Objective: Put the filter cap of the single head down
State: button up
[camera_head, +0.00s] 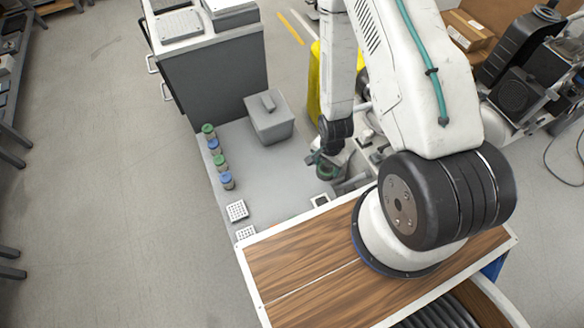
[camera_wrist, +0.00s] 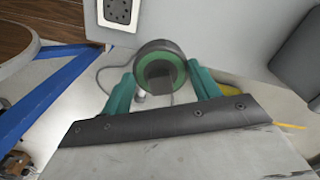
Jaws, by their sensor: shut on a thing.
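The filter cap (camera_wrist: 161,50) is a round dark grey piece with a green ring inside, seen in the wrist view between the teal fingers. My gripper (camera_wrist: 158,84) is shut on it, with one finger on each side. In the head view my gripper (camera_head: 328,168) is low at the right part of the light grey worktop (camera_head: 240,175). The cap is small there and partly hidden by the wrist. I cannot tell whether it touches a surface. The compressor head is not clearly seen.
Several jars with green and blue lids (camera_head: 214,146) stand along the worktop's left edge. A grey lidded box (camera_head: 269,117) stands at the back. White gridded trays (camera_head: 237,211) lie near the front. The worktop's middle is clear. A yellow object (camera_head: 314,80) stands behind.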

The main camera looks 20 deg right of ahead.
jog(key=shift+m, duration=0.5)
jog(key=w+a, duration=0.2)
jog(key=w, duration=0.1)
jog(key=w+a+f, duration=0.1)
jog(key=w+a, duration=0.2)
jog(key=w+a+f, duration=0.1)
jog(key=w+a, duration=0.1)
jog(key=shift+w+a+f, duration=0.25)
jog(key=shift+w+a, duration=0.1)
jog(key=shift+w, duration=0.05)
jog(key=f, duration=0.2)
jog(key=shift+w+a+f, duration=0.25)
jog(key=shift+w+f, duration=0.15)
jog(key=shift+f, duration=0.4)
jog(key=shift+f, duration=0.1)
jog(key=o, duration=1)
jog(key=shift+c, duration=0.2)
